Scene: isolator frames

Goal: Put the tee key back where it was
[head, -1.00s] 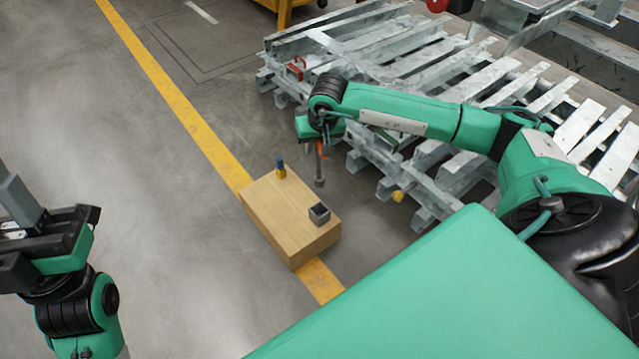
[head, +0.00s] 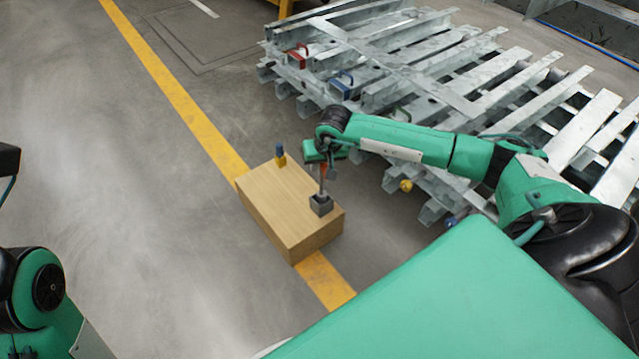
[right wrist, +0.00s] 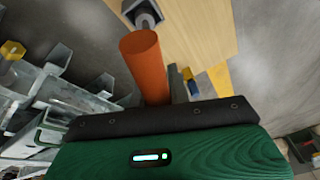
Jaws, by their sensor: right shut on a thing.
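The tee key has an orange handle (right wrist: 145,62) and a thin grey shaft (head: 321,183). My right gripper (head: 327,165) is shut on the handle, above the right end of a wooden box (head: 272,205). The shaft points down, close to upright, and its lower end meets the opening of a small grey square socket (head: 321,207) on the box. I cannot tell how deep it sits. My left gripper's fingers are out of view.
A small blue and yellow piece (head: 280,156) stands at the box's far end. A stack of grey metal pallets (head: 430,90), with red and blue padlock-like pieces on it, lies behind and right of the box. The floor left of the box is clear.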

